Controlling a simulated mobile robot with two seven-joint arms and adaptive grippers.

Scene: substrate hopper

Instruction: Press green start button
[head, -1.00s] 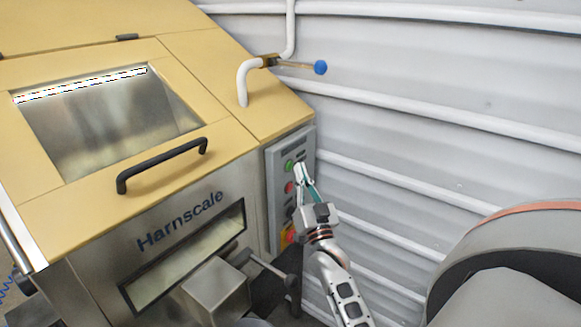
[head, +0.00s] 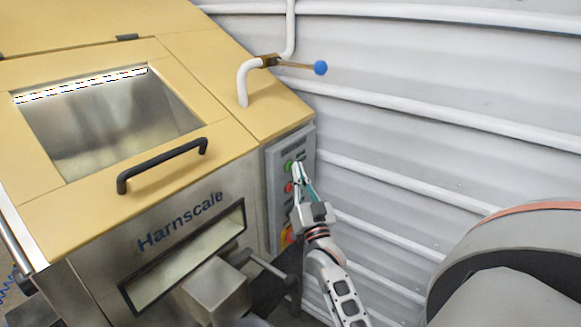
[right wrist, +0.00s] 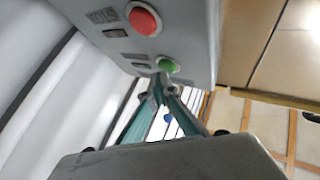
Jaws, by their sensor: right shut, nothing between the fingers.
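The green start button (head: 289,166) is at the top of the grey control panel (head: 272,195) on the machine's right side. In the right wrist view the green button (right wrist: 169,65) sits just beyond the fingertips. My right gripper (head: 297,165) is shut and empty, with its tips beside the green button. In the right wrist view the tips of the gripper (right wrist: 158,82) are close to the button; whether they touch it I cannot tell. My left gripper is not in view.
A red button (head: 288,187) sits below the green one; it also shows in the right wrist view (right wrist: 145,19). A red and yellow switch (head: 287,236) is lower, partly behind my gripper. A blue-knobbed valve lever (head: 320,68) is above the panel. A ribbed wall stands to the right.

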